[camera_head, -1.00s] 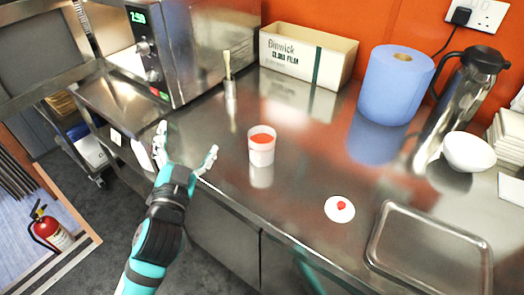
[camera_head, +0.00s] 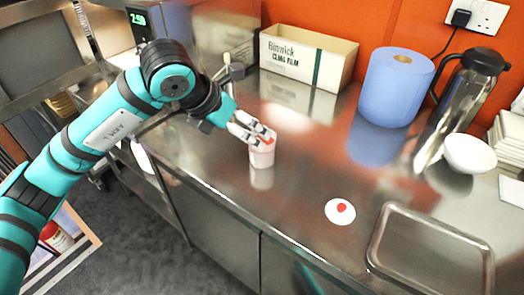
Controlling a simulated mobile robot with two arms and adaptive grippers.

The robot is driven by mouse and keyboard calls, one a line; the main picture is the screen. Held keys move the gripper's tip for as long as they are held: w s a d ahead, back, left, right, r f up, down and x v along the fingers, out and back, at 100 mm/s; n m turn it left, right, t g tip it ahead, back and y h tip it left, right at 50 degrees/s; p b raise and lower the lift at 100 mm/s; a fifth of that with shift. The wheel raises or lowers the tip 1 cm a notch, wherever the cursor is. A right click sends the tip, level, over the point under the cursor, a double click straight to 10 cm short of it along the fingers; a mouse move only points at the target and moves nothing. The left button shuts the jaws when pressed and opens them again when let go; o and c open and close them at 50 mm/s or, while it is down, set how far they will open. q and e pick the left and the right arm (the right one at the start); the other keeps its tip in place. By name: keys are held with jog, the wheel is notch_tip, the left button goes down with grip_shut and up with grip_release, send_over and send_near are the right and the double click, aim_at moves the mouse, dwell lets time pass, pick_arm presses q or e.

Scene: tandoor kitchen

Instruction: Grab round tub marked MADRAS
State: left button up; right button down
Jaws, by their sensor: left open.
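A round white tub (camera_head: 262,158) with red contents stands upright on the steel counter in the head view. No MADRAS marking can be read on the side that shows. My left gripper (camera_head: 255,137) is open at the tub's upper left, with its fingers over and in front of the rim. They hide part of the red top. I cannot tell whether the fingers touch the tub. My right gripper is not in view.
A cling film box (camera_head: 306,57) and a blue paper roll (camera_head: 396,87) stand at the back. A steel jug (camera_head: 461,95), a white bowl (camera_head: 469,153) and a metal tray (camera_head: 430,252) are at the right. A white disc with a red knob (camera_head: 340,211) lies in front. Bare counter lies around the tub.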

aim_at(253, 149)
pick_arm(q)
jog(key=shift+y, duration=0.4)
jog(key=x, duration=0.3)
jog(key=p+x, duration=0.1)
jog(key=x, duration=0.3)
jog(key=w+a+p+x, duration=0.1)
jog(key=x, duration=0.3)
jog(key=shift+w+f, duration=0.15)
jog(key=shift+w+d+f+p, duration=0.15)
jog(key=shift+d+f+p, duration=0.1)
jog(key=shift+f+p, duration=0.15)
jog(key=x, duration=0.2)
jog(key=p+x, duration=0.1)
jog(key=shift+d+f, duration=0.3)
jog(key=shift+d, duration=0.05)
jog(key=shift+w+d+f, duration=0.1)
jog(key=shift+w+f, duration=0.15)
jog(key=shift+f, duration=0.15)
jog(key=shift+r, duration=0.1)
jog(key=c, duration=1.4)
